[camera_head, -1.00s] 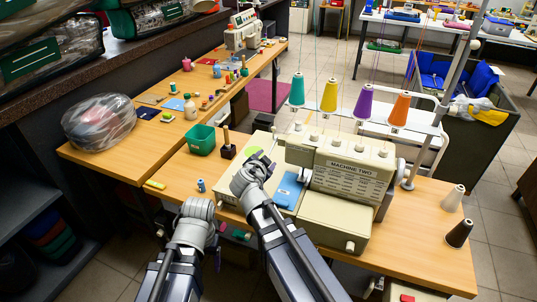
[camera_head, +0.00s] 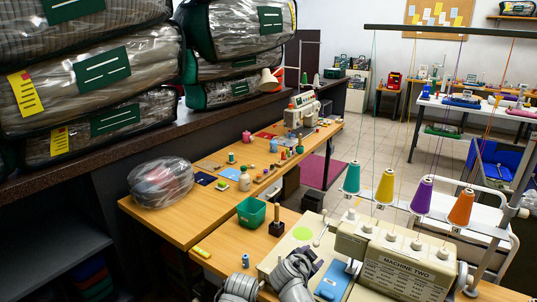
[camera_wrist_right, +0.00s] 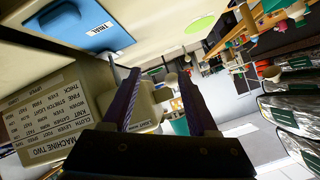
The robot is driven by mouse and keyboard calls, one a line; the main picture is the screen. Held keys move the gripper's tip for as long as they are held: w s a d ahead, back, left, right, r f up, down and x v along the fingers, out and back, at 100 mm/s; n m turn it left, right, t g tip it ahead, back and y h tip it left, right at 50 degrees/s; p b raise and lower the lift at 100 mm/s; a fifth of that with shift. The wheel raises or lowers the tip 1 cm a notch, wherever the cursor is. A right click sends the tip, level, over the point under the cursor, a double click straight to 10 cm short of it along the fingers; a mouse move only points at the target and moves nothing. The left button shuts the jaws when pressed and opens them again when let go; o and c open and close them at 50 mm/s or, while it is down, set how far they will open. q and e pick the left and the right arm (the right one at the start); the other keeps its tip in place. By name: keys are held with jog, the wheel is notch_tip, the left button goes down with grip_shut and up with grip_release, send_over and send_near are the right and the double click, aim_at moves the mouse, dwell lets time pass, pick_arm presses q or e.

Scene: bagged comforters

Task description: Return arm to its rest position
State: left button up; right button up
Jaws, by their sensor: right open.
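My right arm (camera_head: 294,276) reaches up from the bottom edge of the head view, in front of the cream sewing machine (camera_head: 400,262) labelled "MACHINE TWO". In the right wrist view my right gripper (camera_wrist_right: 156,74) has its two dark purple fingers spread, with nothing held between them. The machine (camera_wrist_right: 50,118) and a blue labelled pad (camera_wrist_right: 87,30) lie to the left of the fingers there. My left arm (camera_head: 238,288) shows only as a grey rounded joint at the bottom edge; its gripper is out of sight.
A green bin (camera_head: 251,213), a dark block with a peg (camera_head: 277,226) and a bagged bundle (camera_head: 160,183) stand on the wooden tables. Thread cones (camera_head: 385,186) rise behind the machine. Bagged comforters (camera_head: 95,70) are stacked on the dark ledge at left.

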jog(key=s+a+f+n+g, duration=0.1)
jog(key=s+f+n+g, duration=0.1)
jog(key=s, duration=0.1)
jog(key=s+a+f+n+g+y+p, duration=0.1)
jog(key=s+f+n+g, duration=0.1)
jog(key=s+n, duration=0.1)
jog(key=s+a+f+n+g+y, duration=0.1)
jog(key=s+a+f+n, duration=0.1)
jog(key=s, duration=0.1)
jog(key=shift+s+a+n+g+p, duration=0.1)
jog(key=shift+s+n+g+p, duration=0.2)
jog(key=shift+s+g+p, duration=0.1)
pick_arm(q)
notch_tip(320, 180, up, 3)
jog(key=shift+r+p, duration=0.1)
jog(key=shift+p, duration=0.45)
pick_arm(e)
jog(key=s+a+f+n+g+y, duration=0.1)
jog(key=s+a+n+g+y, duration=0.2)
jog(key=s+a+n, duration=0.3)
jog(key=s+n+g, duration=0.1)
jog(key=s+n, duration=0.1)
jog(key=s, duration=0.2)
jog(key=shift+f+g, duration=0.3)
jog(key=shift+g, duration=0.1)
pick_arm(q)
jog(key=shift+c, duration=0.2)
